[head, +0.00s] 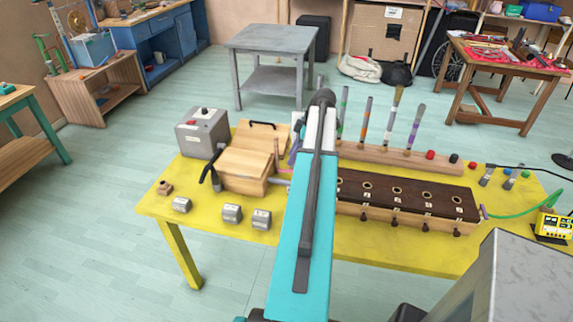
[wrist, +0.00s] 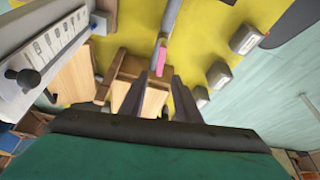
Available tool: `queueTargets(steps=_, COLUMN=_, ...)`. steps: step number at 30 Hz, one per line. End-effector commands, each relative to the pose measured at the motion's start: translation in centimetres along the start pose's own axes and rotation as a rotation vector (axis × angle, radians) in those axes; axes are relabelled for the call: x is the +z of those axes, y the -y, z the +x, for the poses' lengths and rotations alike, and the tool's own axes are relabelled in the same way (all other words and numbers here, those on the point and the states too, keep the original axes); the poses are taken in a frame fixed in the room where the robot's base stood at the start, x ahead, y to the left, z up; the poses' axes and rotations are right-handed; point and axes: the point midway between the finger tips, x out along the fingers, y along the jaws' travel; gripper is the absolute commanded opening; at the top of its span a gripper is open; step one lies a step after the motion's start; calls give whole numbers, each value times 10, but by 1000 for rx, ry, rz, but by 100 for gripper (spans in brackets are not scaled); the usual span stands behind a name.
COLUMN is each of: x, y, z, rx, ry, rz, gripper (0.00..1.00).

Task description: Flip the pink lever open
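The pink lever (wrist: 161,58) shows in the wrist view as a short pink bar just beyond my fingertips, beside a wooden box (wrist: 132,66). In the head view a small pink bar (head: 281,181) sticks out at the right side of the wooden box (head: 243,172), close to my arm. My gripper (wrist: 153,88) has two dark fingers spread apart with a gap between them, and nothing is held. Its tips point toward the box and lever, and I see no clear contact. In the head view my arm hides the gripper.
A grey box with a red button (head: 202,130) stands left of the wooden box on the yellow table (head: 310,246). Several small metal blocks (head: 232,213) lie along the front edge. A dark-topped slotted block (head: 410,196) and a rack of upright sticks (head: 385,158) stand to the right.

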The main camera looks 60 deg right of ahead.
Motion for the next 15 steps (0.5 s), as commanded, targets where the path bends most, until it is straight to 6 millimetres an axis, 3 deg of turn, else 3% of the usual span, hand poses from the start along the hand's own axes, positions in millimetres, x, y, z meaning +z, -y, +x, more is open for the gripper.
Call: queueTargets(steps=15, x=0, y=0, z=49, rx=-1, ry=0, rz=0, gripper=30)
